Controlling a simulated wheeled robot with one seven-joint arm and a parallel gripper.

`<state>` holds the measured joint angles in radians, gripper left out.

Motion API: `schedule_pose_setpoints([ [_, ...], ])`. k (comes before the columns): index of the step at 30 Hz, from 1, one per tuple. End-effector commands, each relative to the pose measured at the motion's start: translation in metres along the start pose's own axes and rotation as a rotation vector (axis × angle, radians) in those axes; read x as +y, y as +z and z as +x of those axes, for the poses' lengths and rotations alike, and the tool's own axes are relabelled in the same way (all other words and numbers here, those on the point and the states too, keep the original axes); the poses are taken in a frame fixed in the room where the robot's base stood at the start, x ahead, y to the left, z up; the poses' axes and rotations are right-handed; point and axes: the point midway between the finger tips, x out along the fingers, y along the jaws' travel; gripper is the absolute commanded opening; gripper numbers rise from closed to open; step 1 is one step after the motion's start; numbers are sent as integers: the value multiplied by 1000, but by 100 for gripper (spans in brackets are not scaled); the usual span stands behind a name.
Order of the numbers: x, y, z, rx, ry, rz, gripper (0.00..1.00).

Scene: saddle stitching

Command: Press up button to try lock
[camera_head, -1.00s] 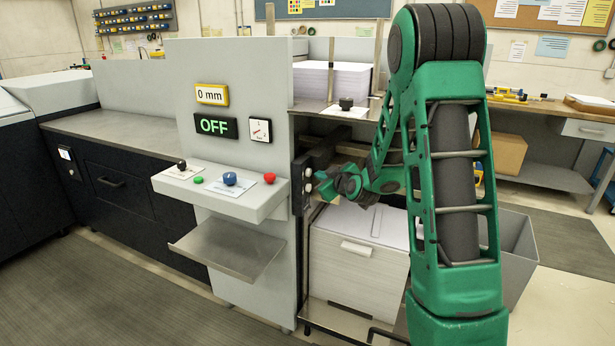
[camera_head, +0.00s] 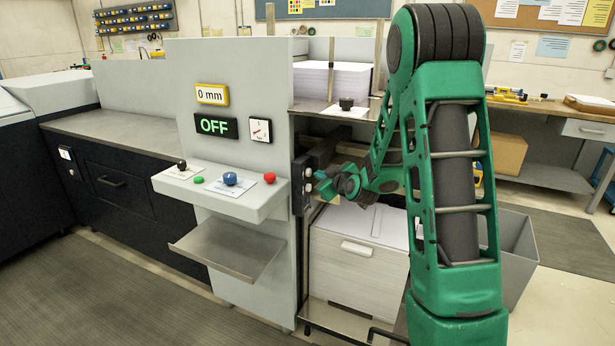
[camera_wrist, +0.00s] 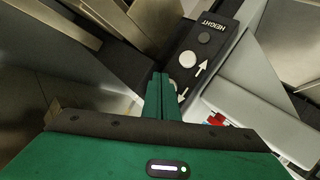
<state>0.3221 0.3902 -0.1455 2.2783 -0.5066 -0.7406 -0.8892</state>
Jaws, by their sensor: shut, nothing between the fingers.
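The dark HEIGHT control panel (camera_wrist: 213,45) shows in the wrist view, with its label upside down. It bears a dark grey round button or lamp (camera_wrist: 205,37), a pale round button (camera_wrist: 187,59) and two white arrows (camera_wrist: 200,76) pointing opposite ways. My gripper (camera_wrist: 162,78) is shut and empty. Its fingertips are beside the panel's edge, just below and left of the pale button in the picture; contact cannot be told. The fingers hide part of the panel near the lower arrow. In the head view the panel (camera_head: 301,188) is on the machine's side, with my gripper (camera_head: 322,184) close to it.
The machine's displays read 0 mm (camera_head: 212,94) and OFF (camera_head: 215,126). A ledge (camera_head: 225,203) with several knobs and buttons juts out in front. A paper stack (camera_head: 334,80) sits on the upper shelf, and a pale stack (camera_head: 357,262) stands below my wrist.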

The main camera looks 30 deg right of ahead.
Motion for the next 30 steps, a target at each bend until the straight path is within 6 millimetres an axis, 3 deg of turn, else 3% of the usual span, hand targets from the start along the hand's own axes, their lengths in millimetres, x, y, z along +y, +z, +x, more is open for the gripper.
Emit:
schedule_pose_setpoints([
  [30,-5,-6,7,0,-1,0,0],
])
